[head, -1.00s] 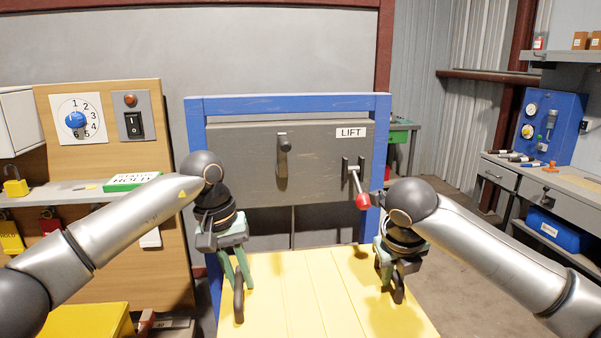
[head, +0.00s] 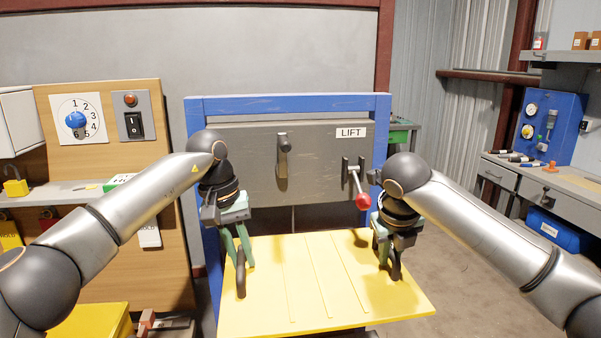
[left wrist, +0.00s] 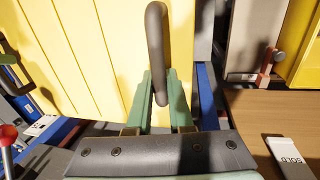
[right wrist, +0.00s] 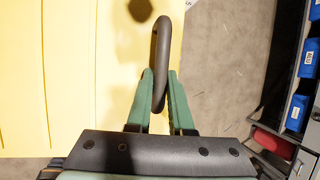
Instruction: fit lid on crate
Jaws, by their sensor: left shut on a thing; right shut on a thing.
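The yellow lid (head: 300,285) is a flat ribbed panel held level, or nearly so, between my two grippers in front of the blue frame. My left gripper (head: 241,254) is shut on the lid's dark left handle (head: 240,282); this handle also shows in the left wrist view (left wrist: 155,45). My right gripper (head: 387,252) is shut on the dark right handle (head: 396,268), which also shows in the right wrist view (right wrist: 160,45). I cannot make out a crate; anything directly below the lid is hidden by it.
Behind the lid stands a blue frame (head: 290,103) with a grey panel, a LIFT label (head: 351,132) and a red-knobbed lever (head: 362,201). A wooden control board (head: 105,75) stands left, a workbench (head: 555,190) right. Open floor (head: 470,275) lies right of the lid.

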